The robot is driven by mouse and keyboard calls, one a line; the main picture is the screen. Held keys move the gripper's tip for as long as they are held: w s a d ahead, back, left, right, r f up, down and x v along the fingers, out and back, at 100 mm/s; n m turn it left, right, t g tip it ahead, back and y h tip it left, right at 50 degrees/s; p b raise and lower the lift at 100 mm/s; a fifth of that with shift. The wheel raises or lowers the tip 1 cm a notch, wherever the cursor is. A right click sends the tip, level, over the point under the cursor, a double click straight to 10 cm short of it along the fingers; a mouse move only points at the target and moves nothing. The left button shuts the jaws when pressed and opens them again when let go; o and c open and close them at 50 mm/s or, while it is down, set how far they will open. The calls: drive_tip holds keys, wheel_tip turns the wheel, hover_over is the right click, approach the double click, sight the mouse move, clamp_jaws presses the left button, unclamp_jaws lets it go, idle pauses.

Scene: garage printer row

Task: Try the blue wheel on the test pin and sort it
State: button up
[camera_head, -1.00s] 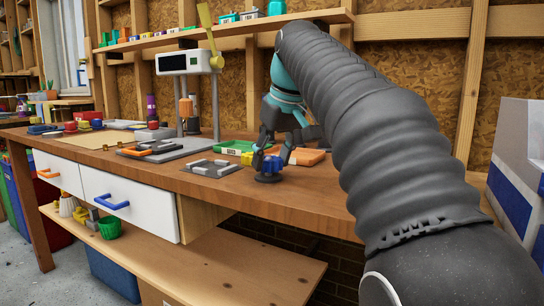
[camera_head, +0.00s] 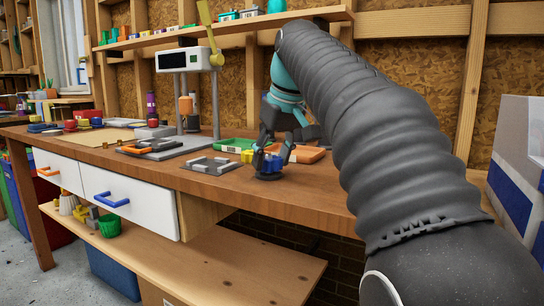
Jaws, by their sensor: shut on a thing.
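The blue wheel (camera_head: 273,164) is at the front right of the bench, between the fingers of my gripper (camera_head: 271,159). My gripper is shut on it and points down. A dark round base (camera_head: 269,177) stands on the bench directly under the wheel. It looks like the foot of the test pin, but the pin itself is hidden. I cannot tell whether the wheel sits fully down on it. A green tray (camera_head: 231,148) and an orange tray (camera_head: 311,155) lie behind, on either side of my gripper.
A grey tray (camera_head: 208,167) lies left of the wheel. A small yellow piece (camera_head: 247,156) is beside my gripper. The wooden bench (camera_head: 316,189) is clear at the front right.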

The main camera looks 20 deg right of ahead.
sight(272, 159)
drive_tip(key=shift+r+p, duration=3.35)
drive_tip(key=shift+r, duration=0.05)
